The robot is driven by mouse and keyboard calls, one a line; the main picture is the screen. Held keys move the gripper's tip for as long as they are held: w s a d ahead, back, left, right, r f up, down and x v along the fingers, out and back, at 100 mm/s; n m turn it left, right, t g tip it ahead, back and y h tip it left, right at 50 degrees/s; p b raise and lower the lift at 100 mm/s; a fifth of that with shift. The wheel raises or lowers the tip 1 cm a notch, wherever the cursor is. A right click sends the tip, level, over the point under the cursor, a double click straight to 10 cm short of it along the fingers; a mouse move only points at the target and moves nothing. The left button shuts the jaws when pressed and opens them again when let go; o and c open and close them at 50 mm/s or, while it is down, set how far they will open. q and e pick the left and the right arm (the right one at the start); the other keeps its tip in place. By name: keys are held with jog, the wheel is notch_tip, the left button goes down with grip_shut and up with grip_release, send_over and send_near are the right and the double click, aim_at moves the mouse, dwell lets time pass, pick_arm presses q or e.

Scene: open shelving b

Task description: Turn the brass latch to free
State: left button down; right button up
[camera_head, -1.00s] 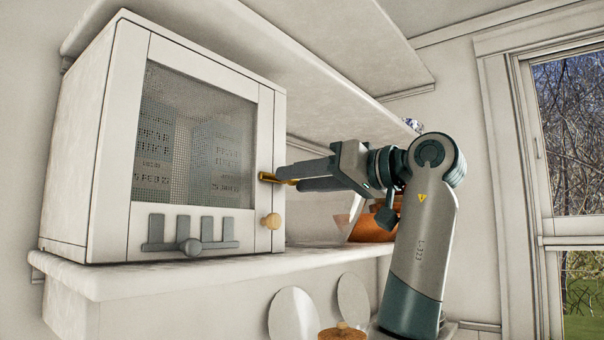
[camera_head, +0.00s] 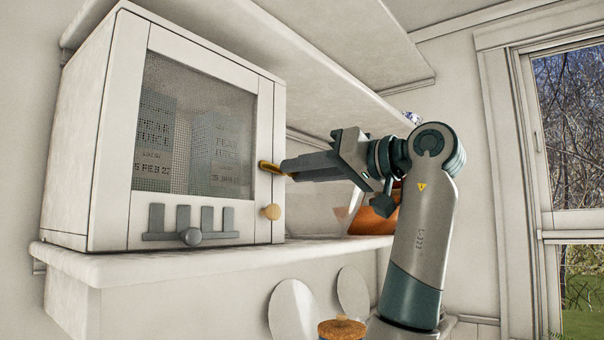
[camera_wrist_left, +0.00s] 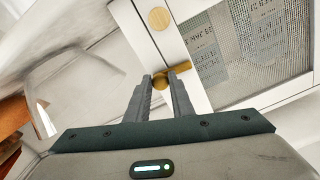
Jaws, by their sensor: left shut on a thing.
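The brass latch (camera_head: 268,167) sits on the right front edge of a white cabinet (camera_head: 118,150) with a mesh door window. In the head view it lies near level, its right end slightly lower. My left gripper (camera_head: 287,167) reaches it from the right and is shut on its outer end. In the left wrist view the latch (camera_wrist_left: 177,71) runs from between the fingertips of my left gripper (camera_wrist_left: 162,80) toward the door. The fingers hide part of the latch in the head view. My right gripper is in neither view.
A round wooden knob (camera_head: 271,212) sits below the latch. Juice cartons (camera_head: 215,145) show behind the mesh. The cabinet stands on a white shelf (camera_head: 200,256), with an orange-brown bowl (camera_head: 372,222) to the right.

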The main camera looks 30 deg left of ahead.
pick_arm(q)
jog(key=shift+s+r+m+b, duration=0.1)
jog(key=shift+m+b, duration=2.1)
jog(key=shift+m, duration=2)
jog(key=shift+r+m+b, duration=0.1)
jog(key=shift+m+b, duration=2.1)
jog(key=shift+m, duration=2)
jog(key=c, duration=1.5)
grip_release()
jog(key=shift+c, duration=0.2)
jog(key=shift+d, duration=0.1)
